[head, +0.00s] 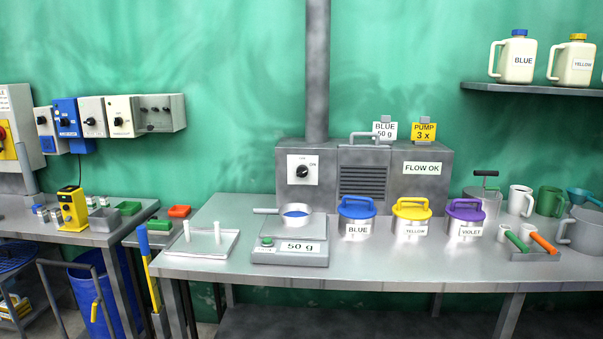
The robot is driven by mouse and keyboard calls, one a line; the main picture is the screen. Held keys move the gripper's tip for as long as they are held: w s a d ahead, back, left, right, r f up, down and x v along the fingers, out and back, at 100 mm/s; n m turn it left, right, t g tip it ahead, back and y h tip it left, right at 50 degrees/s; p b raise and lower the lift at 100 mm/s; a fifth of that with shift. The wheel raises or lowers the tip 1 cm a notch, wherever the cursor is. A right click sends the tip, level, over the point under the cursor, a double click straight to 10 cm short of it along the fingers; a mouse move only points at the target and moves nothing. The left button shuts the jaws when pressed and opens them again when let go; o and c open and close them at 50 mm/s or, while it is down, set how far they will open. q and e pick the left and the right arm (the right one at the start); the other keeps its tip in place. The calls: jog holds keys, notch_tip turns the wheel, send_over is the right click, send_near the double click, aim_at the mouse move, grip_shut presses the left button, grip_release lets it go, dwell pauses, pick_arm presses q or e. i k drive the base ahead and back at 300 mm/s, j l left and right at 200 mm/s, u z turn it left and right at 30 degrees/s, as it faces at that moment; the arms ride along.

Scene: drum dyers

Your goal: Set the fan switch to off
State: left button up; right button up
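A black rotary knob on a white plate (302,170) is on the front of the grey metal box (428,190) at the back of the bench. It looks like the fan switch. Small marks sit around the knob, but they are too small to read, so I cannot tell its setting. A louvred grille (362,180) is right of it, and a sign on the box reads FLOW OK (422,168). Neither of my grippers is in view.
A tray with two pegs (205,243) is left. Other knob boxes (122,116) hang on the left wall.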

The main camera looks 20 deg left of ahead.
aim_at(303, 171)
jog(key=i+l+u, duration=0.45)
jog(key=i+l, duration=0.35)
jog(key=l, duration=0.15)
